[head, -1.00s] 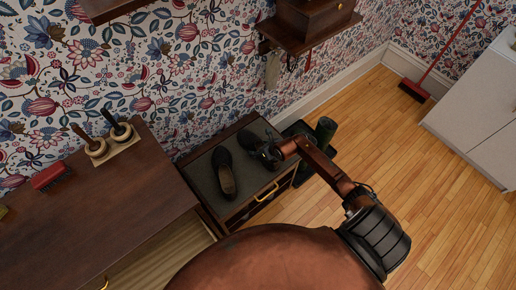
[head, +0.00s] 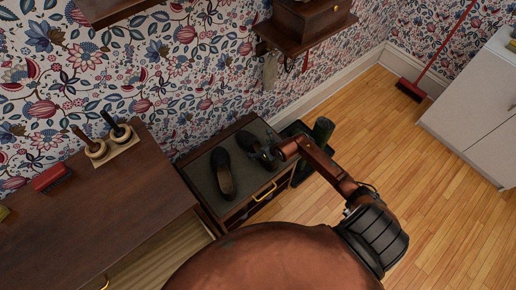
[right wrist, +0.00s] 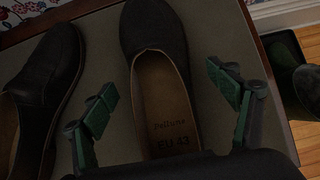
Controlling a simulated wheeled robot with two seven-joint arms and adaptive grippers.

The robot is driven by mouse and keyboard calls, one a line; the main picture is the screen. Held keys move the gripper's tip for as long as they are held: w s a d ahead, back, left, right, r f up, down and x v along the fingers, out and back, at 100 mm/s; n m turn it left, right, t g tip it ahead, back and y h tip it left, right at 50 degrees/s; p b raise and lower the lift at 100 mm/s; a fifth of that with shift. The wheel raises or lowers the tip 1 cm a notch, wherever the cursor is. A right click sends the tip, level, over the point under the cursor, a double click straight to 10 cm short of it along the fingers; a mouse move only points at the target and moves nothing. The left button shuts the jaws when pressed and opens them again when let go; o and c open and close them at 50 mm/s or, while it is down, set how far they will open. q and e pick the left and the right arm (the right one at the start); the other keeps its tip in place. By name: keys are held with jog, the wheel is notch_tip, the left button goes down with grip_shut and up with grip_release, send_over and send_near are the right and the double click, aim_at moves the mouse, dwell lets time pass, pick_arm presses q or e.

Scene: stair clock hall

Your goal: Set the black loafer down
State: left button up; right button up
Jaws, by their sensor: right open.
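A black loafer (right wrist: 162,85) with a tan insole rests on the grey top (right wrist: 100,60) of a low dark cabinet. In the head view this loafer (head: 252,146) is partly hidden by my right gripper (head: 272,154). In the right wrist view the green fingers of my right gripper (right wrist: 163,100) are spread on both sides of the loafer's heel end, with space around it. A second dark shoe (head: 223,175) stands to its left on the same top, and shows at the left of the right wrist view (right wrist: 45,90). My left gripper is not in view.
A dark wooden dresser (head: 105,200) with an open drawer (head: 168,255) stands to the left. A black tray (head: 295,130) with dark green boots (head: 322,131) is right of the cabinet. A wall shelf (head: 305,35) hangs above.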

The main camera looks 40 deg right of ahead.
jog(key=p+v, duration=0.2)
jog(key=v, duration=0.6)
jog(key=shift+r, duration=0.2)
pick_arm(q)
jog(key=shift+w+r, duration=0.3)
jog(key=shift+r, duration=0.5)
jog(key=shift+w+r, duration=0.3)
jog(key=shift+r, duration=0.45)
pick_arm(e)
jog(key=shift+s+r, duration=0.3)
jog(key=shift+s, duration=0.1)
